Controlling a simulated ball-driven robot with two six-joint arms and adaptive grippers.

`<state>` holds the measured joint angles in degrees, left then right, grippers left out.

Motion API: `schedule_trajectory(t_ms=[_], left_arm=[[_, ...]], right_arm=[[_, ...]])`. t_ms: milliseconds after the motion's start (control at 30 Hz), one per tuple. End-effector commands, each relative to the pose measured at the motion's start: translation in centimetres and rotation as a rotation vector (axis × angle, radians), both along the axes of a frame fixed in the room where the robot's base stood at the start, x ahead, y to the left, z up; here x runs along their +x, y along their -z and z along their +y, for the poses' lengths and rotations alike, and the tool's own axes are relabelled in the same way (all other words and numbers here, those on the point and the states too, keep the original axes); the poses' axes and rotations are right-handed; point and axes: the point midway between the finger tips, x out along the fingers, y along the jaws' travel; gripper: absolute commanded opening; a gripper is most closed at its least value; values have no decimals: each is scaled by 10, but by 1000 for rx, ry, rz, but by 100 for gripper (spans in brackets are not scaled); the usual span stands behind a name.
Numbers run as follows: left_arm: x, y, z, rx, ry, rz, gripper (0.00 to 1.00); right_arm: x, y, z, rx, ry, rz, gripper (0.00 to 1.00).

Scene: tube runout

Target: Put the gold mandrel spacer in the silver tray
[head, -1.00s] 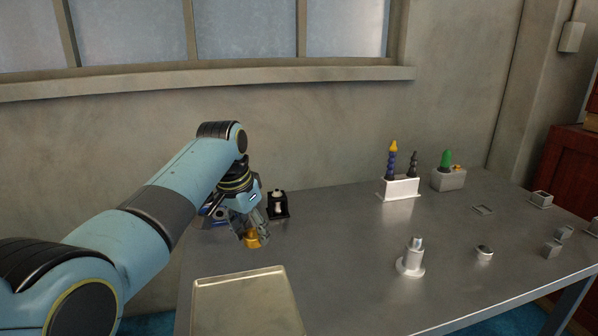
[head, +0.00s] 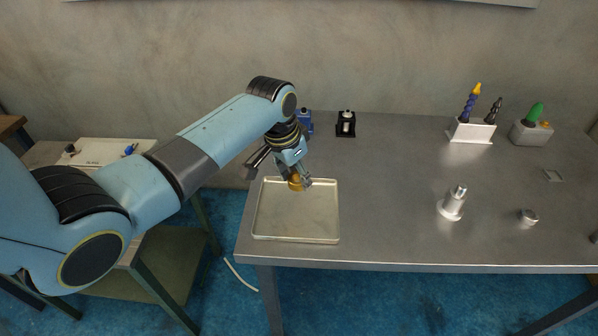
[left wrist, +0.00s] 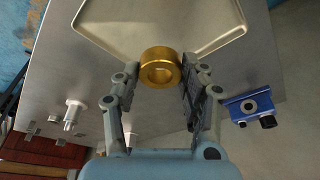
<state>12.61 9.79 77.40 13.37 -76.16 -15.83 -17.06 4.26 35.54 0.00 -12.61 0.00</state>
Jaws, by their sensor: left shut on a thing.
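The gold mandrel spacer (left wrist: 161,67) is a thick gold ring with a round bore, held between the two fingers of my left gripper (left wrist: 158,78) in the left wrist view. In the head view the left gripper (head: 299,184) holds the spacer (head: 295,183) over the back edge of the silver tray (head: 297,239). The fingers partly hide the spacer there. The tray is shallow, with a raised rim, and looks empty; it also shows ahead of the spacer in the left wrist view (left wrist: 160,22). My right gripper is not in view.
The tray lies at the left end of the metal table (head: 390,215). A blue block (head: 305,122) and a black stand (head: 346,124) are behind it. A silver post (head: 453,203) and a small round part (head: 528,216) stand to the right. The table between is clear.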

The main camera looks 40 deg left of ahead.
Motion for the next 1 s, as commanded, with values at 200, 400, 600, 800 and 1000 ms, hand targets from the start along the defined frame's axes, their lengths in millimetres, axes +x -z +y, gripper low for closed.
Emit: schedule_trajectory(t_ms=[200,400,600,800,1000], left_arm=[[0,13,0,1,0,0,9],[0,38,0,1,1,0,9],[0,56,0,1,0,-1,9],[0,63,0,1,0,0,9],[0,63,0,1,0,-1,9]], right_arm=[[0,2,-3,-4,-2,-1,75],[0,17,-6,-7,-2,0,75],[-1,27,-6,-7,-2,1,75],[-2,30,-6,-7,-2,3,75],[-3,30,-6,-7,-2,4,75]])
